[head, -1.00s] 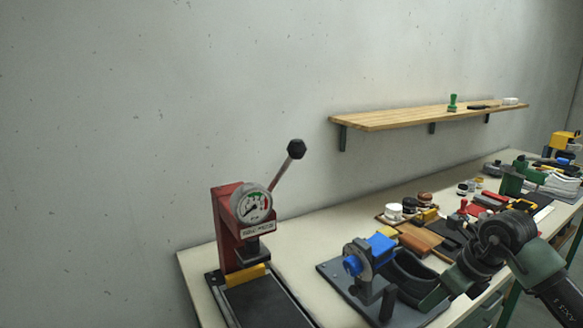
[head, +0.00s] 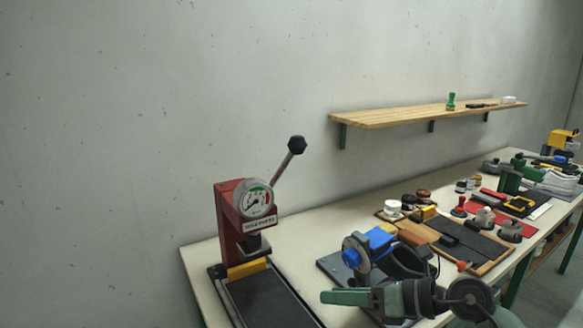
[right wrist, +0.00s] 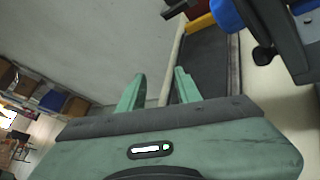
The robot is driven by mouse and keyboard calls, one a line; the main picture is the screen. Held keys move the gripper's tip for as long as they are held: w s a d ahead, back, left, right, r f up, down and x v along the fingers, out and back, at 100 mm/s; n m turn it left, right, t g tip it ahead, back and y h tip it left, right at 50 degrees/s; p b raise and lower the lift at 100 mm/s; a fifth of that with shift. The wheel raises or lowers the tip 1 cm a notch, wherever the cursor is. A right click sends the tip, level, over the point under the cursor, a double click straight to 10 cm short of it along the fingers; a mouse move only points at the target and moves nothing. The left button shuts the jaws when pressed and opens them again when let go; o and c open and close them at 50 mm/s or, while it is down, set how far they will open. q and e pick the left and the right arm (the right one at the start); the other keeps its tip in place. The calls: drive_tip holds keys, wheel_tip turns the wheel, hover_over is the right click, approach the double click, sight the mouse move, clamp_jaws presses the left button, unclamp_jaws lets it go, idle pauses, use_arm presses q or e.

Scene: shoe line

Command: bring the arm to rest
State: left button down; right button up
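My right gripper (head: 328,296) is in the lower middle of the head view, pointing left. My left gripper is in neither view.
The bench (head: 205,280) carries a red press (head: 230,215) with a gauge and lever, and a blue-handled clamp device (head: 357,250). Farther right are a wooden board (head: 488,268) with tools and a red mat (head: 472,206). A wall shelf (head: 390,117) hangs above.

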wheel_tip(320, 180, up, 9)
drive_tip(key=s+d+m+t, duration=0.1)
drive_tip(key=d+m+t, duration=0.1)
drive_tip(key=m+t, duration=1.3)
drive_tip(key=s+d+f+m+g+h, duration=0.2)
drive_tip(key=d+f+m+g+h, duration=0.1)
drive_tip(key=d+f+m+h, duration=0.5)
drive_tip(key=s+d+f+m+g+h, duration=0.2)
drive_tip(key=d+f+m+h, duration=0.2)
drive_tip(key=f+m+h, duration=0.65)
drive_tip(key=s+a+f+m+g+y, duration=0.1)
drive_tip(key=s+f+m+g+y, duration=0.1)
drive_tip(key=s+f+g, duration=0.45)
drive_tip(key=s+a+f+m+g+y, duration=0.1)
drive_tip(key=s+f+m+g+y, duration=0.2)
drive_tip(key=s, duration=0.7)
drive_tip(key=s+a+f+m+g+y, duration=0.1)
drive_tip(key=s+f+m+g, duration=0.15)
drive_tip(key=s+f, duration=0.5)
wheel_tip(320, 180, down, 25)
drive_tip(key=s+g, duration=0.2)
drive_tip(key=s+d+f+n+g, duration=0.1)
drive_tip(key=s+d+f, duration=0.2)
drive_tip(key=s+f, duration=1.3)
drive_tip(key=shift+s, duration=0.45)
